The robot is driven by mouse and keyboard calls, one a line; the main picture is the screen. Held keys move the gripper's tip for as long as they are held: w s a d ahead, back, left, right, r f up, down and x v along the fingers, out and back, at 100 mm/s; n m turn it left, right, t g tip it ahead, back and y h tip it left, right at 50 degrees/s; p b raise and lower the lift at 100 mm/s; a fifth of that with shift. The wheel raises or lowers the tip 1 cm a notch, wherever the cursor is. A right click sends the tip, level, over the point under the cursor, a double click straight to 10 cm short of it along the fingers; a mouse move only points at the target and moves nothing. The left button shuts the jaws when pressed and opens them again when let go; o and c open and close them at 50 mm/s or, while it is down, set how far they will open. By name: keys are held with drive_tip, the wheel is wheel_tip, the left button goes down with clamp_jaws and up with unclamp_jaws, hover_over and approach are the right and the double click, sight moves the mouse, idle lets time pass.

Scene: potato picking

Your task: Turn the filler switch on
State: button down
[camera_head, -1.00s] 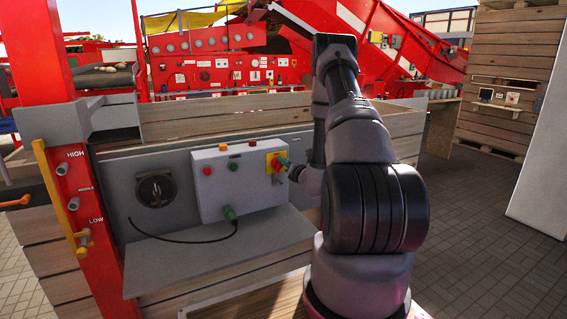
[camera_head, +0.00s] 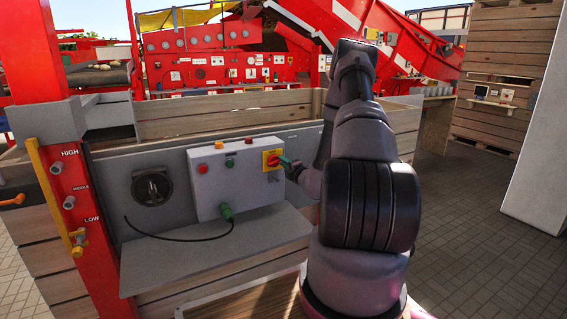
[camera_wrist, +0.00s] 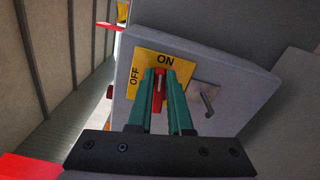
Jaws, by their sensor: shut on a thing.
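The filler switch is a red handle (camera_wrist: 158,88) on a yellow plate (camera_wrist: 187,66) marked ON at the top and OFF at the left in the wrist view. The handle stands upright in that view, its end just below the word ON. My gripper's green fingers (camera_wrist: 160,92) are shut on the handle, one on each side, hiding part of it. In the head view the yellow plate (camera_head: 267,155) is on the right of a grey control box (camera_head: 215,191), with my gripper (camera_head: 284,162) reaching it from the right.
The box also carries a red button (camera_head: 203,168), a green button (camera_head: 229,162) and a green plug (camera_head: 226,212) with a black cable. A grey shelf (camera_head: 250,236) juts out below. A round black dial (camera_head: 152,188) is left of the box. Paved floor lies open at right.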

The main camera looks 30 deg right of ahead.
drive_tip(key=shift+f+m, duration=0.35)
drive_tip(key=shift+m, duration=0.75)
drive_tip(key=shift+s, duration=0.1)
drive_tip(key=c, duration=0.8)
unclamp_jaws()
drive_tip(key=shift+c, duration=0.2)
drive_tip(key=s, duration=1)
drive_tip(key=shift+s+d, duration=0.2)
drive_tip(key=shift+s, duration=0.15)
